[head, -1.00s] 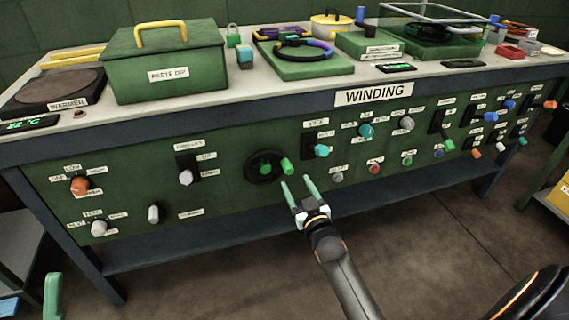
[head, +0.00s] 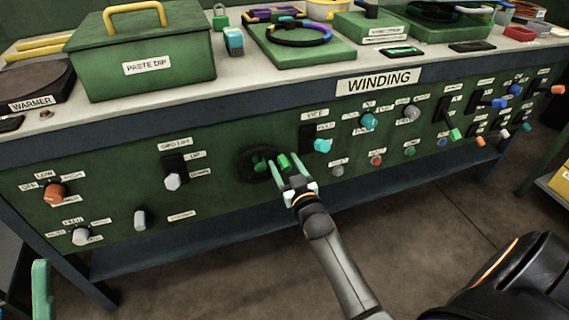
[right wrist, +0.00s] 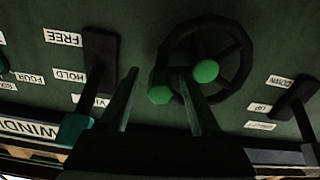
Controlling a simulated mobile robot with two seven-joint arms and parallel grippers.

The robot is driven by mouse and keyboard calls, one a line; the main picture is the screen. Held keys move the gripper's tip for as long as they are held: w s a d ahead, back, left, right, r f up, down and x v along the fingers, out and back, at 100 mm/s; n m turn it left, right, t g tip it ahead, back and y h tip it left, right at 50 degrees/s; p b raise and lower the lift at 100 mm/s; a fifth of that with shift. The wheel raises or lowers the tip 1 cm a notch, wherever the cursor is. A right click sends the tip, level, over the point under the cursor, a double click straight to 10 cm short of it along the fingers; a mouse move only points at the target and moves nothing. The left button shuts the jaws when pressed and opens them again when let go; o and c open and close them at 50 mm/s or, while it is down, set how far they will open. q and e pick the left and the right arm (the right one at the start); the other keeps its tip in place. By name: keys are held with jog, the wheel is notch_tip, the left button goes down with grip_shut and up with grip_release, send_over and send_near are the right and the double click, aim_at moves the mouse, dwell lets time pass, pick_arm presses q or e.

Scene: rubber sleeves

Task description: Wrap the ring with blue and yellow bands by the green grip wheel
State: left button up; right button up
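A dark ring with blue-violet bands (head: 298,34) lies on a green plate on the bench top; I cannot make out its yellow clearly. A second ring with purple and yellow parts (head: 272,15) lies behind it. The wheel (head: 243,166) is dark, with green grips, on the front panel; it also shows in the right wrist view (right wrist: 246,62). My right gripper (head: 281,162) is open at the wheel. In the right wrist view, one green grip (right wrist: 160,95) appears between the two fingers; contact cannot be told.
A vice lever with a teal knob (head: 322,146) is right of the wheel, and a grid-lift lever (head: 173,181) is left. More knobs line the panel. A green paste dip box (head: 150,80) stands on the bench. The floor (head: 420,230) in front is clear.

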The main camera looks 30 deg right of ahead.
grip_shut()
dwell(1.2)
